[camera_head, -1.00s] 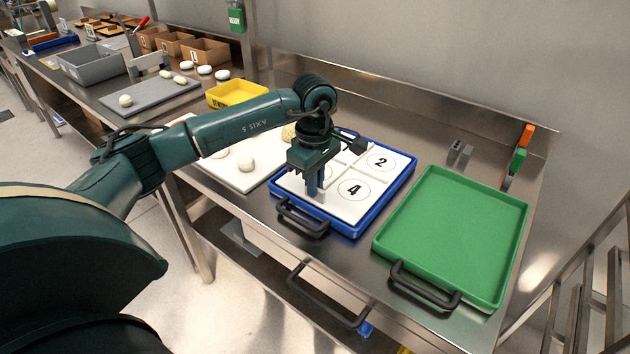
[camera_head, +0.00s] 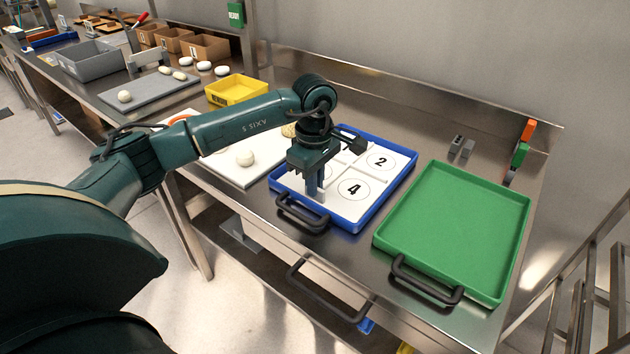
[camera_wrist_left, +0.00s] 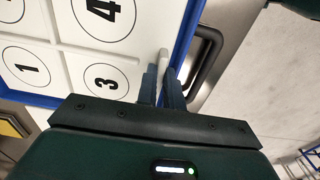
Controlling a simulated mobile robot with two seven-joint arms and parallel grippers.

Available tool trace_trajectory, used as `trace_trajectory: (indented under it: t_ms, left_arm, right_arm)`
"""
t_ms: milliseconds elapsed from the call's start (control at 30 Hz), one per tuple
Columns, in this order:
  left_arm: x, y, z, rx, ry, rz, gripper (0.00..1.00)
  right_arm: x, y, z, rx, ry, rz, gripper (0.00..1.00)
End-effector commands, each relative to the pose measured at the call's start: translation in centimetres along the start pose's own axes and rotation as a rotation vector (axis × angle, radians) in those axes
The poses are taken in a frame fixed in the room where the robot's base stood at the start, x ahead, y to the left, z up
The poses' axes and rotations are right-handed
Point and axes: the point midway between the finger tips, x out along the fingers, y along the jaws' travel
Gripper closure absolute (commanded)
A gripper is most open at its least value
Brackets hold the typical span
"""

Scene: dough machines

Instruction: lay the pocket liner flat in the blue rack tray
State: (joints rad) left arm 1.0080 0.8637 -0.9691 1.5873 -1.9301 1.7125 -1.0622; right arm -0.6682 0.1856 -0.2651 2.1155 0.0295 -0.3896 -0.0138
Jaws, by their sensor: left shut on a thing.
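The white pocket liner (camera_head: 340,208) lies inside the blue rack tray (camera_head: 379,215), with numbered circles on its pockets. The 2 and the 4 show in the head view; my gripper hides part of the rest. In the left wrist view the liner (camera_wrist_left: 140,53) shows 1, 3 and 4 beside the blue tray rim (camera_wrist_left: 184,40). My left gripper (camera_head: 316,195) points down at the tray's near side by its black handle. Its fingers (camera_wrist_left: 162,88) are shut on a light upright tab at the liner's edge. My right gripper is out of view.
An empty green tray (camera_head: 455,230) with a black handle stands right of the blue tray. A white board with dough balls (camera_head: 245,158) is to the left, and a yellow bin (camera_head: 237,91) behind it. Small grey blocks (camera_head: 457,144) lie near the back.

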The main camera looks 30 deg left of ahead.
Motion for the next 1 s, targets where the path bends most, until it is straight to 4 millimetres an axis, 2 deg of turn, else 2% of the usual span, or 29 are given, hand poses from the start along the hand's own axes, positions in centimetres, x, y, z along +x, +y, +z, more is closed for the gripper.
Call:
trace_trajectory:
  t_ms: [67, 100, 400, 733, 800, 1000]
  left_arm:
    - [0.0, 0.0, 0.0, 0.000, 0.000, 0.001, 1.00]
    - [0.0, 0.0, 0.0, 0.000, 0.000, 0.001, 0.90]
    - [0.0, 0.0, 0.0, 0.000, 0.000, 0.001, 0.66]
    - [0.0, 0.0, 0.0, 0.000, 0.000, -0.001, 0.66]
    - [0.0, 0.0, 0.0, 0.000, 0.000, -0.001, 0.66]
    - [-4.5, 0.2, 0.0, 0.000, 0.001, 0.007, 0.66]
  right_arm:
    - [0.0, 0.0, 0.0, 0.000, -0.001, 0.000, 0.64]
    - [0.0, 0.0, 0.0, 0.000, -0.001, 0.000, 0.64]
    - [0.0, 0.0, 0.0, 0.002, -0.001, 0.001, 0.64]
    - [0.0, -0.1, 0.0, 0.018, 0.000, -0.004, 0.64]
    - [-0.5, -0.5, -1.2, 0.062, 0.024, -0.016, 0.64]
    - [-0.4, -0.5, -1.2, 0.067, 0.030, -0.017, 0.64]
